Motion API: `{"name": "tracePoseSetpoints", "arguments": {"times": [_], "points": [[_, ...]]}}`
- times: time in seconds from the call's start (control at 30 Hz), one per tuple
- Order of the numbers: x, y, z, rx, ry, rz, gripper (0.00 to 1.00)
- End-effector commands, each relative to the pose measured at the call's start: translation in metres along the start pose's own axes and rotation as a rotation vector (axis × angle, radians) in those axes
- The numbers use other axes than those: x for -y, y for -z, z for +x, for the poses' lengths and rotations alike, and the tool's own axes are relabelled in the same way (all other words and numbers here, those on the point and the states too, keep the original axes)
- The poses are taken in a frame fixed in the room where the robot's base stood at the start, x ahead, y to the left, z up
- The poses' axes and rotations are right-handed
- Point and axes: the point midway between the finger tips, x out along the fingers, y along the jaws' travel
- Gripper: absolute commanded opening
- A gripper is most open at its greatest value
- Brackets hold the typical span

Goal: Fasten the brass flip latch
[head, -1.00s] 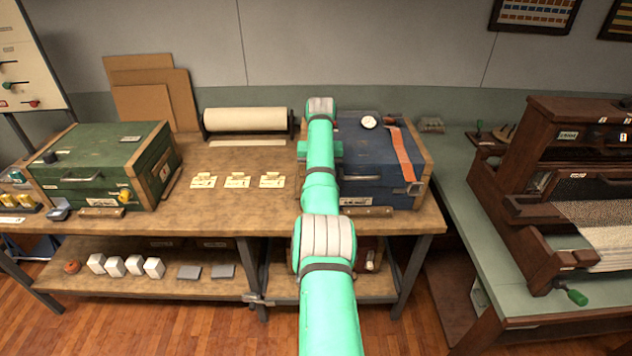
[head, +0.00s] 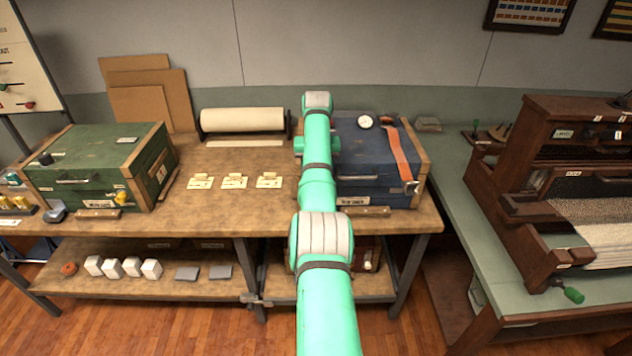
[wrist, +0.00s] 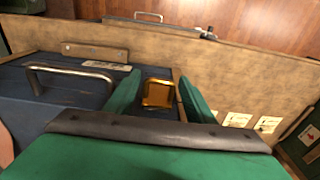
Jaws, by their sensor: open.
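The blue chest (head: 370,160) sits on the right part of the wooden workbench, lid down, partly behind my arm. An orange strap (head: 401,158) crosses its top. In the wrist view, the brass flip latch (wrist: 159,93) is a small golden block by the edge of the blue chest (wrist: 75,100). My gripper (wrist: 158,84) is open, with its green fingers on either side of the latch. Contact with the latch, and whether it is flipped over, I cannot tell. In the head view, the latch and fingertips are hidden behind my arm.
A metal handle (wrist: 72,72) on the blue chest is left of my fingers. Several cards (head: 235,182) and a green chest (head: 100,168) lie left of my arm. A loom (head: 560,180) stands at right.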

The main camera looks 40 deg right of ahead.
Motion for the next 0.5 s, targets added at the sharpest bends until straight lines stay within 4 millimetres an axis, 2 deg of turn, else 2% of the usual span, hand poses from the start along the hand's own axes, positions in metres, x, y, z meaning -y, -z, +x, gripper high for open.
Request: {"name": "tracePoseSetpoints", "arguments": {"times": [0.3,0.5], "points": [[0.003,0.000,-0.061,-0.004,0.000,-0.004,0.49],[0.005,0.000,-0.084,-0.002,0.001,-0.006,0.49]]}}
